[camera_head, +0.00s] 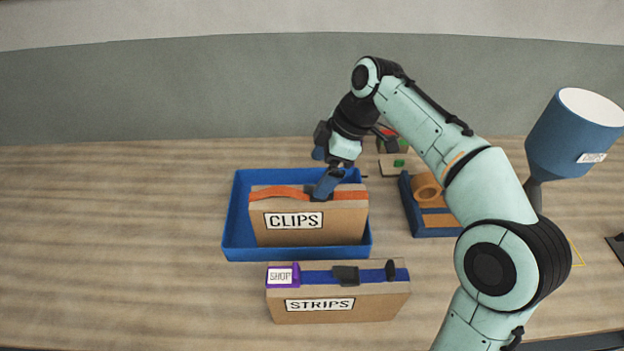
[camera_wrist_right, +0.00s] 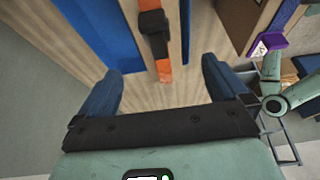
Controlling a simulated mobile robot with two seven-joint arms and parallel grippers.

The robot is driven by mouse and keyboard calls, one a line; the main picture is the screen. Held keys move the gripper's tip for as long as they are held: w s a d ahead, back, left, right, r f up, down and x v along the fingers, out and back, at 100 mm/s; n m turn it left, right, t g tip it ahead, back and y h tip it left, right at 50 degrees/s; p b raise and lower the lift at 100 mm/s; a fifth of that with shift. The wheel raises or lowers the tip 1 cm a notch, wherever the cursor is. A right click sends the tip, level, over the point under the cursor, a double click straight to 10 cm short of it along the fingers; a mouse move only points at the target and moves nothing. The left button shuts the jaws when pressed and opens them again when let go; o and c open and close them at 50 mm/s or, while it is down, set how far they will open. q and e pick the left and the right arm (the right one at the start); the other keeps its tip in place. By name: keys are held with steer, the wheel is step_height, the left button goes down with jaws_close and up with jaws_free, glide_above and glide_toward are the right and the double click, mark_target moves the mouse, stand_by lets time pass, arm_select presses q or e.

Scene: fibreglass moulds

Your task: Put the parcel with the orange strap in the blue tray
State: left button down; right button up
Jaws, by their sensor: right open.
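The parcel with the orange strap (camera_head: 310,225) is a brown box labelled CLIPS. It stands upright inside the blue tray (camera_head: 229,235), with the strap (camera_head: 279,193) along its top. My right gripper (camera_head: 327,186) is at the right part of the parcel's top, fingers pointing down. In the right wrist view the blue fingers are apart, with the orange strap (camera_wrist_right: 163,68) and its black buckle (camera_wrist_right: 153,22) showing between them. I cannot tell whether a finger touches the parcel. My left gripper is not in view.
A second brown parcel labelled STRIPS (camera_head: 378,301), with a blue strap and purple SHOP tag, stands in front of the tray. A blue holder with an orange ring (camera_head: 427,187) and a blue funnel (camera_head: 566,135) are at right. The table's left side is clear.

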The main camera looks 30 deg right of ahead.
steer(key=v, duration=0.3)
steer(key=shift+f, duration=0.1)
stand_by(0.5)
